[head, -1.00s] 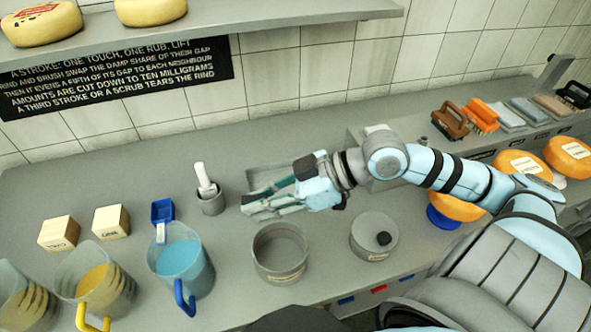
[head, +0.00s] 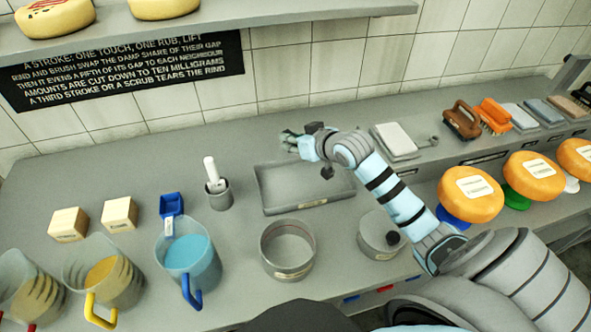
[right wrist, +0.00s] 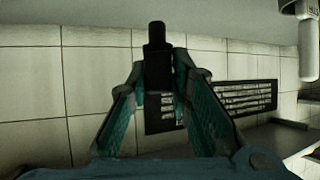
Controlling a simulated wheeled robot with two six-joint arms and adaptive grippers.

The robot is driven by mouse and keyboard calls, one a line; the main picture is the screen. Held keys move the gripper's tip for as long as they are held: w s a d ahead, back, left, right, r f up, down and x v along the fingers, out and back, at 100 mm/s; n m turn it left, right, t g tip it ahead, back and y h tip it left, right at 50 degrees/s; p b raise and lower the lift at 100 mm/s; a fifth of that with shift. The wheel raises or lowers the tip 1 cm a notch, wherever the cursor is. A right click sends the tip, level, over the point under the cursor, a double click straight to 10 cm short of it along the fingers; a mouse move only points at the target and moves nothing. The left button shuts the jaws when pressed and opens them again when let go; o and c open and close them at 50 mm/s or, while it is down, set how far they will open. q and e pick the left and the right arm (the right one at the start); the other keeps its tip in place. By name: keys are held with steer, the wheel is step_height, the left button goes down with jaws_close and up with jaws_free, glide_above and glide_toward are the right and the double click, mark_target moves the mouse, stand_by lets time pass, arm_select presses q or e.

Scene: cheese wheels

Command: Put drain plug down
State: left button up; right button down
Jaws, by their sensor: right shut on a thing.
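My right gripper (head: 287,138) is above the back of the counter, just behind the shallow grey tray (head: 268,205). In the right wrist view its two teal-lined fingers (right wrist: 158,95) close in on a small black cylindrical piece (right wrist: 156,50), which looks like the drain plug. The plug sticks out past the fingertips, with the tiled wall behind it. In the head view I cannot make out the plug at the gripper. The tray looks empty; my right forearm covers its back right corner. My left gripper is not in view.
A round open pot (head: 287,250) and a lidded pot (head: 380,235) stand in front of the tray. A mortar with white pestle (head: 217,185) is left of it. A scale (head: 397,140), brushes (head: 463,120) and cheese wheels (head: 470,193) are on the right. Jugs (head: 188,265) stand front left.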

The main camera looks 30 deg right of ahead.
step_height(320, 180, down, 10)
steer(key=shift+f+b, duration=0.25)
steer(key=shift+b, duration=0.5)
steer(key=shift+f, duration=0.2)
steer(key=c, duration=1.5)
jaws_free()
steer(key=shift+o, duration=0.2)
steer(key=shift+r, duration=0.3)
steer(key=p+v, duration=0.4)
steer(key=v, duration=0.8)
